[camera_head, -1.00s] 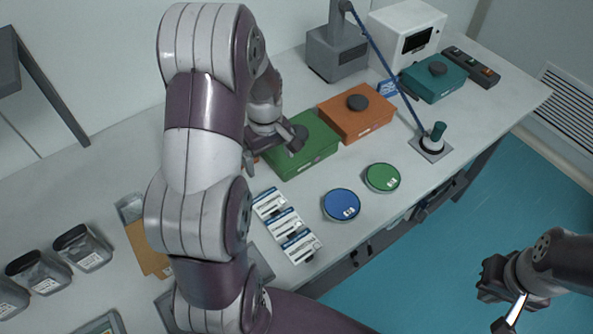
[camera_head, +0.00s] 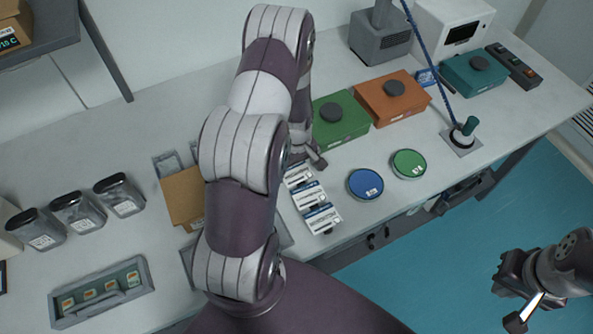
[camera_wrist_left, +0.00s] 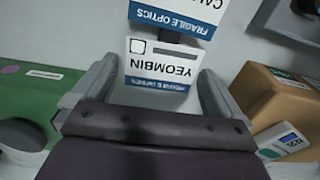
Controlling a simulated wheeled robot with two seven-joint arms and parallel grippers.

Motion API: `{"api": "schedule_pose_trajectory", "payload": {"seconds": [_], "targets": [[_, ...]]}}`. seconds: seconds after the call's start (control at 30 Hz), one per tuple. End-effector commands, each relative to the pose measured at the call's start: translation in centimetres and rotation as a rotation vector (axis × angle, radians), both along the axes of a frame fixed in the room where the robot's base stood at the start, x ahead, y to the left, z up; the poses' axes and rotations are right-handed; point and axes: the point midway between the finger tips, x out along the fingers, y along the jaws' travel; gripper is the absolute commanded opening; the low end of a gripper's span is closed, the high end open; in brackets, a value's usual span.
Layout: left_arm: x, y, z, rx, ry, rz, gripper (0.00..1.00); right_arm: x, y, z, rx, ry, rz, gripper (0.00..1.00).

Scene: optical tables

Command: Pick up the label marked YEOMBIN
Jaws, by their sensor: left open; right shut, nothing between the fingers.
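The YEOMBIN label (camera_wrist_left: 160,68) is white with a blue band and shows upside down in the left wrist view. It appears between my open left gripper's fingers (camera_wrist_left: 157,88); I cannot tell whether they touch it. In the head view three such labels lie in a row, their print too small to read; the one nearest my left gripper (camera_head: 314,161) appears to be YEOMBIN (camera_head: 298,176), partly hidden by the arm. A second label (camera_wrist_left: 180,18), marked FRAGILE OPTICS, lies just beyond it in the wrist view. My right gripper (camera_head: 507,297) is shut and empty, off the table at right.
A green box (camera_head: 340,128) stands close beside my left gripper, with an orange box (camera_head: 390,105) behind. Blue (camera_head: 365,184) and green (camera_head: 408,164) round discs lie right of the labels. A cardboard piece (camera_head: 183,197) and dark jars (camera_head: 77,211) are at left.

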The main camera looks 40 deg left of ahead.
Motion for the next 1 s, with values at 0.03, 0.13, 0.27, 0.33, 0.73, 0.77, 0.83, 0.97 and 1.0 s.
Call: {"api": "schedule_pose_trajectory", "payload": {"seconds": [0.03,0.13,0.27,0.33,0.73,0.77,0.83,0.97,1.0], "targets": [[0.00,0.00,0.00,0.000,0.000,0.000,1.00,0.00,0.00,-0.01,0.000,0.000,0.000,0.00],[-0.01,0.00,-0.04,0.000,0.000,0.000,1.00,0.00,0.00,-0.04,0.000,0.000,0.000,0.00],[-0.01,0.00,-0.21,0.000,0.000,0.000,1.00,0.01,0.00,-0.14,0.000,0.000,0.000,0.00],[-0.01,0.00,-0.32,0.000,0.000,0.000,1.00,0.00,0.00,-0.19,0.000,0.000,0.000,0.00],[-0.01,0.00,-0.46,0.000,0.000,0.000,0.94,0.00,0.00,-0.23,0.000,0.000,0.000,0.00],[-0.01,0.00,-0.45,0.000,0.000,0.000,0.84,0.00,0.00,-0.23,0.000,0.000,0.000,0.00],[-0.01,0.00,-0.45,0.000,0.000,0.000,0.61,0.00,0.00,-0.23,0.000,0.000,0.000,0.00],[-0.01,0.00,-0.45,0.000,0.000,0.000,0.60,0.00,0.00,-0.24,0.000,0.000,0.000,0.00],[-0.01,0.00,-0.45,0.000,0.000,0.000,0.60,0.01,0.00,-0.23,0.000,0.000,0.000,0.00]]}}
